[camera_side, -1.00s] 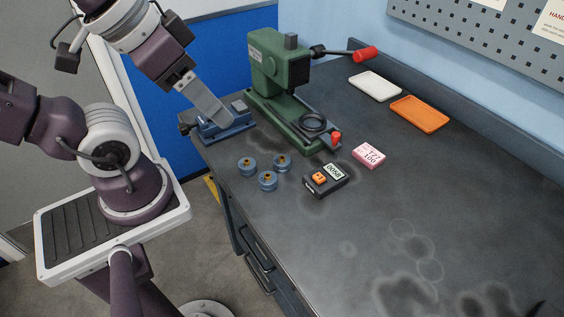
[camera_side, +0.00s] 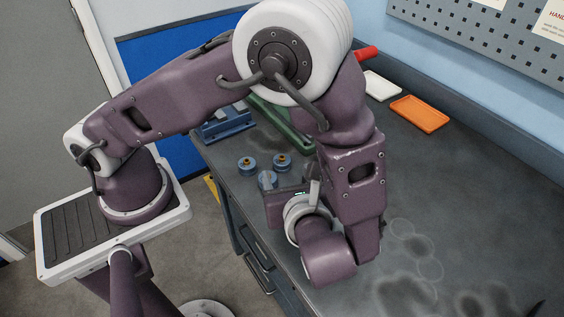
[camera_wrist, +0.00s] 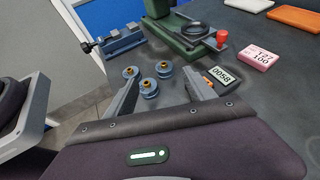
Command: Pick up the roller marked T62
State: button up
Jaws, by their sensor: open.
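Three blue rollers with brass-coloured centres stand in a cluster on the dark bench: a left one (camera_side: 247,165), a right one (camera_side: 282,162) and a near one (camera_side: 267,180). The wrist view shows the left roller (camera_wrist: 130,73), the right roller (camera_wrist: 165,69) and the near roller (camera_wrist: 149,88). No marking is readable on them, so I cannot tell which is T62. My gripper (camera_wrist: 160,76) is open and empty. In the wrist view its fingers flank the cluster. In the side view my gripper is close beside the near roller, partly hidden by my wrist.
A green press (camera_wrist: 185,38) and a blue vise (camera_wrist: 120,42) stand behind the rollers. A black meter (camera_wrist: 221,77) and a pink block (camera_wrist: 260,57) lie to the right. White (camera_side: 382,86) and orange (camera_side: 419,113) trays lie farther back. The bench's left edge is near the rollers.

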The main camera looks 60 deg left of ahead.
aim_at(282, 158)
jog(key=shift+w+f+m+t, duration=0.15)
jog(key=shift+f+m+t, duration=0.2)
jog(key=shift+f, duration=0.2)
jog(key=x, duration=1.1)
jog(key=shift+a+f, duration=0.1)
jog(key=shift+a, duration=0.2)
grip_shut()
